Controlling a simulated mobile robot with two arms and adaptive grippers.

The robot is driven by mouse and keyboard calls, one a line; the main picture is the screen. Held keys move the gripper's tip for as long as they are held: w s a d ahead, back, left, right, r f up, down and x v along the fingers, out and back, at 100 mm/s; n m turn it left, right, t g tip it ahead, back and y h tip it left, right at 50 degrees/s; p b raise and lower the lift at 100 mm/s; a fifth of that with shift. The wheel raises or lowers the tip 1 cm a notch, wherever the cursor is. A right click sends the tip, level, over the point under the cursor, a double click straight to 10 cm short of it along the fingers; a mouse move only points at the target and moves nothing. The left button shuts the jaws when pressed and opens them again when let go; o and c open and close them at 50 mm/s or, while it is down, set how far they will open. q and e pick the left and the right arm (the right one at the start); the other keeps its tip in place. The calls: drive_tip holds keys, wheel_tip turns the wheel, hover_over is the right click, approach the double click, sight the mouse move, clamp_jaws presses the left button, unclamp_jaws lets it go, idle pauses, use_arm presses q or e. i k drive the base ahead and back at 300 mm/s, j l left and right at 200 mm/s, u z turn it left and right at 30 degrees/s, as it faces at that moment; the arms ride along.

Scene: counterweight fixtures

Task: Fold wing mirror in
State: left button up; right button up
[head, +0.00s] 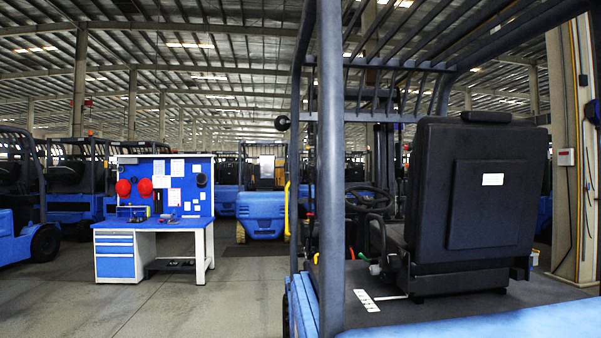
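A small dark rounded thing (282,123) sticks out to the left of the forklift's front-left post, near the top of the cage. It looks like the wing mirror, seen from behind the seat. It is small here, and I cannot make out its hinge or its glass. The blue and dark forklift (330,170) fills the right half of the head view. Neither of my grippers is in view.
The forklift's black seat (478,205) and steering wheel (369,197) are at the right. A blue workbench (150,228) with a pegboard stands at the left. Other forklifts (262,205) are parked behind. The grey floor (215,300) between bench and forklift is clear.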

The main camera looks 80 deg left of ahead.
sight(268, 167)
drive_tip(key=k+u, duration=0.25)
drive_tip(key=u, duration=0.2)
drive_tip(key=k+j+u, duration=0.15)
drive_tip(key=k+u, duration=0.15)
drive_tip(key=u, duration=0.15)
drive_tip(key=i+j+u, duration=0.1)
drive_tip(key=j+u, duration=0.3)
drive_tip(key=i+j+u, duration=0.15)
drive_tip(key=u, duration=0.2)
drive_tip(key=i+j+u, duration=0.15)
drive_tip(key=u, duration=0.25)
drive_tip(key=i+j+u, duration=0.2)
drive_tip(key=u, duration=0.2)
